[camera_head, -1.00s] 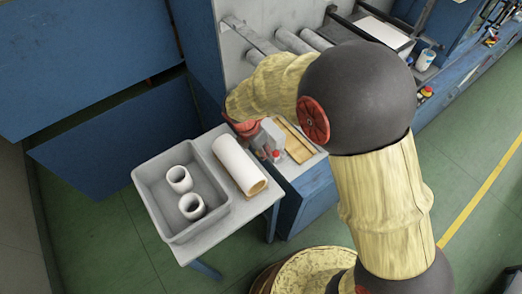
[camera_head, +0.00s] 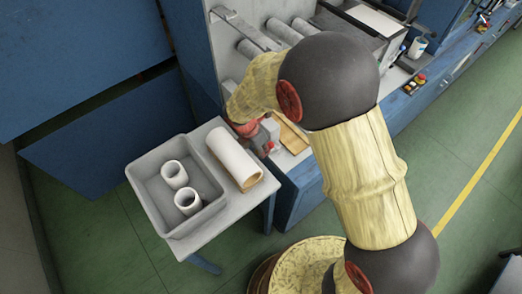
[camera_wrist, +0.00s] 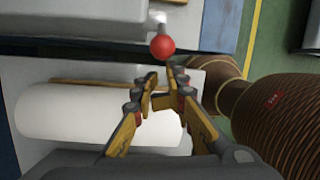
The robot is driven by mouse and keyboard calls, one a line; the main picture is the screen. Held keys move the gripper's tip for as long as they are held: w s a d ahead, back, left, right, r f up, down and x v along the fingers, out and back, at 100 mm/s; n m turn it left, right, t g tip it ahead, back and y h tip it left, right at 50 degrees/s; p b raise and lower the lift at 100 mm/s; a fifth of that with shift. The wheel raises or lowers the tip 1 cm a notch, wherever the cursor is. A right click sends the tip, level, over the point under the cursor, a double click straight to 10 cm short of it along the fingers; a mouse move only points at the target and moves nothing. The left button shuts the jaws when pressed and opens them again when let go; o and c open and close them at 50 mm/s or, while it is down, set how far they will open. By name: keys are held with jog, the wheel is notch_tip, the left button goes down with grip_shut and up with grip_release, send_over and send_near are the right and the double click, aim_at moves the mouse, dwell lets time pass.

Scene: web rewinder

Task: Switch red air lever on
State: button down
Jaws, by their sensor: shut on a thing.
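The red air lever shows in the wrist view as a red ball knob (camera_wrist: 162,45) on a short stem below a grey housing. My gripper (camera_wrist: 165,80) has its yellow fingers drawn close together, with the tips right at the knob's near side. It is shut on the lever, though the exact contact is hard to see. In the head view my gripper (camera_head: 246,128) is partly hidden by my arm, beside a small grey unit at the machine's corner. A small red spot (camera_head: 270,147) there looks like the knob.
A white roll (camera_head: 233,156) lies on the small table just left of the machine. A grey crate (camera_head: 152,208) there holds two white cores (camera_head: 181,188). Green floor is open at right.

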aim_at(271, 143)
jog(key=shift+w+d+r+p, duration=0.1)
jog(key=shift+r+p, duration=0.15)
jog(key=shift+p, duration=0.05)
jog(key=shift+w+d+r+p, duration=0.15)
jog(key=shift+r+p, duration=0.15)
jog(key=shift+p, duration=0.15)
jog(key=w+d+r+p, duration=0.1)
jog(key=p, duration=0.2)
jog(key=w+d+r+p, duration=0.1)
jog(key=d+r+p, duration=0.1)
jog(key=p, duration=0.1)
jog(key=shift+w+d+r, duration=0.1)
jog(key=shift+d, duration=0.05)
jog(key=d+p, duration=0.1)
jog(key=w+d+p, duration=0.1)
jog(key=shift+w+r+p, duration=0.2)
jog(key=shift+r+p, duration=0.15)
jog(key=shift+w+d+f+p, duration=0.15)
jog(key=shift+w+d+p, duration=0.2)
jog(key=shift+d, duration=0.25)
jog(key=shift+w+d+f+p, duration=0.1)
jog(key=shift+w+d+p, duration=0.25)
jog(key=shift+d, duration=0.2)
dwell(0.6)
